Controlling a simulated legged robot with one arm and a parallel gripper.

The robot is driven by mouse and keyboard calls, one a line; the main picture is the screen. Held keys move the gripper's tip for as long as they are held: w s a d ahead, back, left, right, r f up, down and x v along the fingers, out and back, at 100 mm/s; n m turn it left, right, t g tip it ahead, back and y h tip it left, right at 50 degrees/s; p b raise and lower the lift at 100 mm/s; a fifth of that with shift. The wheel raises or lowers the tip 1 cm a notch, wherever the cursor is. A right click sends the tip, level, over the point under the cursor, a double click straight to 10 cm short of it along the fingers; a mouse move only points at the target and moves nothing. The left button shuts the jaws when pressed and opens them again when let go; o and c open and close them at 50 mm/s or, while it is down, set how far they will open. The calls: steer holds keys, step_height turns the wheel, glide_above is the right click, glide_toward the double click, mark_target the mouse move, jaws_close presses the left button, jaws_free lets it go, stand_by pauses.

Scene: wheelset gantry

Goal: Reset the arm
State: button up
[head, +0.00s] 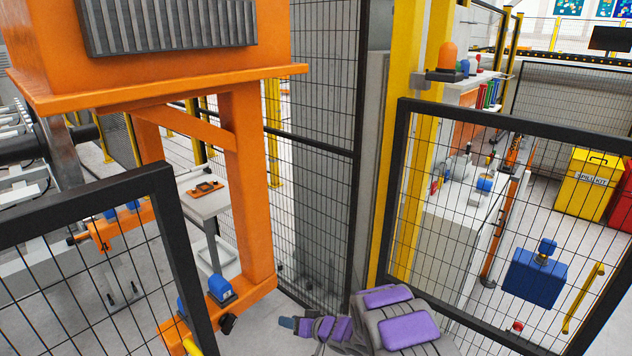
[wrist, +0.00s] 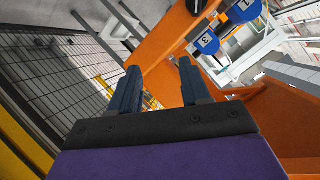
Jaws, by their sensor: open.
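My gripper (head: 287,323) shows low in the middle of the head view, at the end of my purple and grey arm. In the wrist view my gripper (wrist: 158,88) has its two blue-grey fingers apart, with nothing between them. Orange structure lies beyond the fingers. The gripper is to the right of the foot of the orange gantry frame (head: 248,190) in the head view. A blue block (head: 222,289) sits on that orange base. Blue parts with number labels (wrist: 207,43) show at the upper right of the wrist view.
Black mesh panels stand at the left (head: 92,260) and right (head: 490,220), with a mesh fence (head: 315,150) behind. A yellow post (head: 405,150) rises near my arm. A grey table (head: 205,203) holds an orange item. A yellow spill kit bin (head: 592,185) stands far right.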

steer(key=w+d+r+t+h, duration=0.25)
steer(key=d+r+h, duration=0.35)
steer(key=d, duration=0.4)
steer(key=s+d+r+m+g+h, duration=0.1)
steer(key=s+d+r+m+h, duration=0.15)
steer(key=s+d+r, duration=0.4)
steer(key=s+d+r+m+g+h, duration=0.1)
steer(key=s+d+r+g+h, duration=0.2)
steer(key=d+r, duration=0.6)
steer(key=s+d+r+m+h, duration=0.15)
steer(key=s+d, duration=0.25)
steer(key=s, duration=0.6)
steer(key=s+a+r+g, duration=0.1)
steer(key=s+a+g, duration=0.1)
steer(key=s, duration=0.9)
steer(key=s+a+r+n+g+y, duration=0.1)
steer(key=s+a+r+g, duration=0.1)
steer(key=s, duration=0.9)
steer(key=s+a+r+g+y, duration=0.1)
steer(key=s+a+g, duration=0.2)
steer(key=s, duration=0.8)
steer(key=shift+s+a+r+n+g, duration=0.15)
steer(key=shift+s+r+n+g, duration=0.15)
steer(key=shift+s+g, duration=0.15)
